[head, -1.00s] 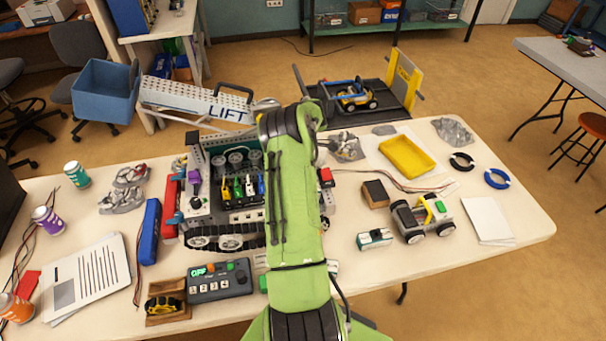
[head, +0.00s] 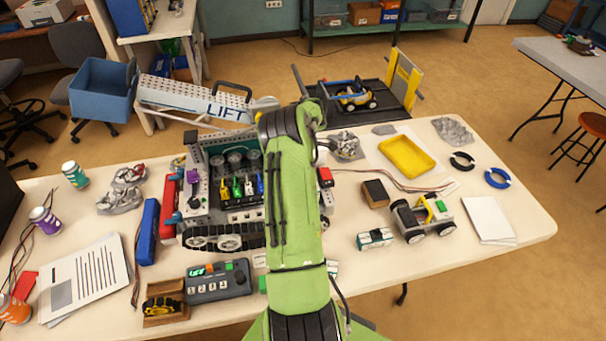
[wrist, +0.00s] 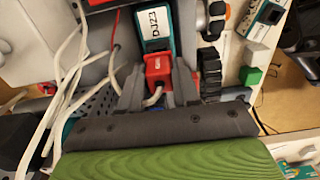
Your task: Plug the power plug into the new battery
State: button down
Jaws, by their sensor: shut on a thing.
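In the wrist view my gripper (wrist: 157,88) is shut on the red power plug (wrist: 158,66), one grey finger on each side. A pale cable bends out of the plug's near end. The plug is in line with the end of a teal and dark battery (wrist: 155,28) with a white label, and appears to meet it. I cannot tell how deep it sits. In the head view my green arm hides the gripper, the plug and this battery. The tracked robot (head: 230,243) stands on the table, partly behind my arm.
Loose pale cables (wrist: 65,75) hang left of my gripper in the wrist view. A control box (head: 218,282) with a lit display stands at the table's front. A blue pack (head: 148,232) lies left of the tracked robot. A small wheeled vehicle (head: 422,216) and yellow tray (head: 406,155) are at the right.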

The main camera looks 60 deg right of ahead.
jog(key=shift+f+b, duration=1)
jog(key=shift+b, duration=0.4)
dwell(1.5)
jog(key=c, duration=0.7)
grip_release()
jog(key=shift+c, duration=0.2)
jog(key=shift+r, duration=0.15)
jog(key=shift+r+p, duration=1.8)
jog(key=shift+r, duration=1.15)
